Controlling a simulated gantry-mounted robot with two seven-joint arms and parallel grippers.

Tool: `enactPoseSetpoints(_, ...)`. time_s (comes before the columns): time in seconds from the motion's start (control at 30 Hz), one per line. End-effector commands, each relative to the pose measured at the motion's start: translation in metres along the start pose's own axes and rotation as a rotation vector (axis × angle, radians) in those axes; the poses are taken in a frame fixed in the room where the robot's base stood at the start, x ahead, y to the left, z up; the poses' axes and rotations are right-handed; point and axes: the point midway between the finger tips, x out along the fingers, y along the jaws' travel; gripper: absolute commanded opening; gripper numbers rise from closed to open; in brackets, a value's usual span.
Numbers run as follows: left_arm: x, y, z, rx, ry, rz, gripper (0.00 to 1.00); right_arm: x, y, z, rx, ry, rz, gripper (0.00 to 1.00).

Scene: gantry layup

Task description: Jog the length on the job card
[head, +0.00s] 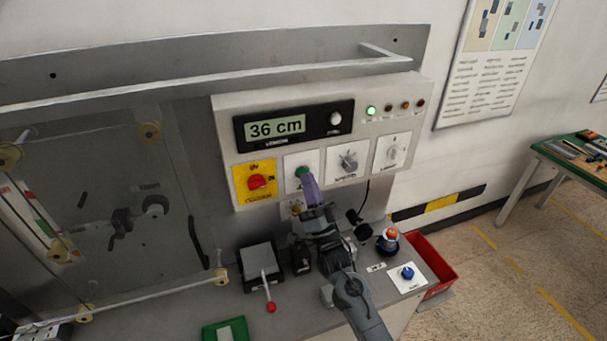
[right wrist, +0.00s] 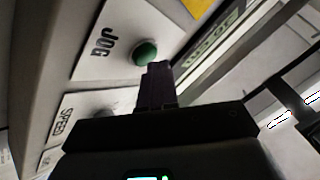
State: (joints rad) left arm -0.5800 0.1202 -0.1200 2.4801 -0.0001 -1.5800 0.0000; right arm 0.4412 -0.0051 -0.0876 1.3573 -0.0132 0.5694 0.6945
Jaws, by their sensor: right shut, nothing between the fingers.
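The control panel (head: 222,130) has a length display (head: 276,127) reading 36 cm. The green jog button (head: 301,171) is on a white plate below it; in the right wrist view the button (right wrist: 146,52) sits beside the word JOG. My right gripper (head: 309,184) is shut and empty, its fingertips right by the button. In the right wrist view the fingertips (right wrist: 157,68) overlap the button's edge; I cannot tell whether they touch it. No job card is readable. My left gripper is out of view.
A yellow plate with a red switch (head: 257,181) is left of the jog plate, and two knobs (head: 348,161) (head: 391,153) are right of it. One green lamp (head: 371,110) is lit.

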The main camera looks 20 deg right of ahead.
Motion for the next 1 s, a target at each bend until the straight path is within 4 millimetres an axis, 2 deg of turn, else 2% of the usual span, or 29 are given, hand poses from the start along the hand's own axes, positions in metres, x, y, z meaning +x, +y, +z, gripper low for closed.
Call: enactPoseSetpoints(1.0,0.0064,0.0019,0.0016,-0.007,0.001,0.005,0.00,0.0050,0.0039,0.0040,0.000,-0.001,0.001,0.00)
